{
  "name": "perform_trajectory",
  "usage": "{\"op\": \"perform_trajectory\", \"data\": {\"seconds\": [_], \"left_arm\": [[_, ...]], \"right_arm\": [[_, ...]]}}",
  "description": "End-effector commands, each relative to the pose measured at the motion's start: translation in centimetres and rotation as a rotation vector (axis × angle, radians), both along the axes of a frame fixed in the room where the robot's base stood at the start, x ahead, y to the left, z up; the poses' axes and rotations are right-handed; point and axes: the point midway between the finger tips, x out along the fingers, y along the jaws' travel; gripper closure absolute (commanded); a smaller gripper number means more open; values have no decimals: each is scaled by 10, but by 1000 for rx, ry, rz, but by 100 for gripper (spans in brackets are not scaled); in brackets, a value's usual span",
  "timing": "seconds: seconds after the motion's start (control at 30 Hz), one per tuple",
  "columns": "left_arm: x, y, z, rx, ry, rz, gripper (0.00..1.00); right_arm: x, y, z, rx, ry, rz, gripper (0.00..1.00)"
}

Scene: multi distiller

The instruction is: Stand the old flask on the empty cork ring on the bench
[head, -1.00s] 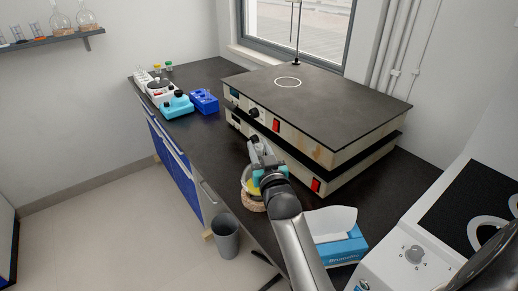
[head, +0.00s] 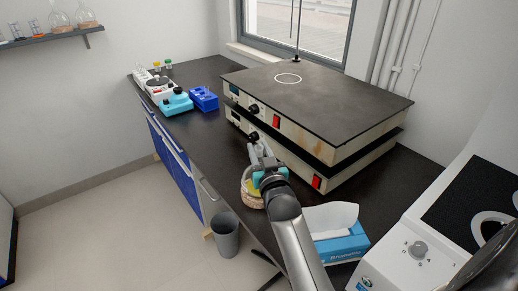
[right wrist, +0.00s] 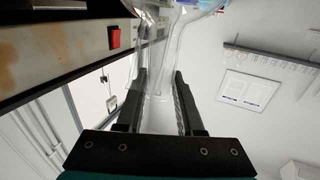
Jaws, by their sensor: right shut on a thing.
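My right gripper (head: 262,162) is above the front edge of the bench, in front of the stacked hotplates. In the right wrist view, its two dark fingers (right wrist: 160,95) are shut on the clear glass neck of the flask (right wrist: 157,75). The flask body (head: 247,186) shows only in part in the head view, with a yellowish tint, partly hidden by the gripper. A cork ring (head: 251,201) is directly under it at the bench edge. I cannot tell whether the flask rests on the ring. My left gripper is not in view.
Two stacked hotplates (head: 300,160) stand just behind the gripper. A blue tissue box (head: 340,245) is to the right. Blue racks (head: 203,98) and small devices stand at the far left of the bench (head: 215,150). A grey bin (head: 226,237) is on the floor.

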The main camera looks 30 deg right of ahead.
Motion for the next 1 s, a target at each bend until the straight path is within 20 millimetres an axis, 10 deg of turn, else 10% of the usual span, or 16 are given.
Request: {"op": "perform_trajectory", "data": {"seconds": [0.4, 0.43, 0.5, 0.73, 1.0], "left_arm": [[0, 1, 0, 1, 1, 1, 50], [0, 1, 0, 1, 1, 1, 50], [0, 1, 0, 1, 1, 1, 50], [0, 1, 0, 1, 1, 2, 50], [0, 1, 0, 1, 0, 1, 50]], "right_arm": [[0, 0, -2, -1, -2, 0, 100], [0, 0, -2, -1, -3, 0, 63], [0, 0, -2, -1, -3, 0, 55], [0, 0, -3, 0, -1, 0, 29], [0, 0, -5, 1, 4, 0, 29]]}}
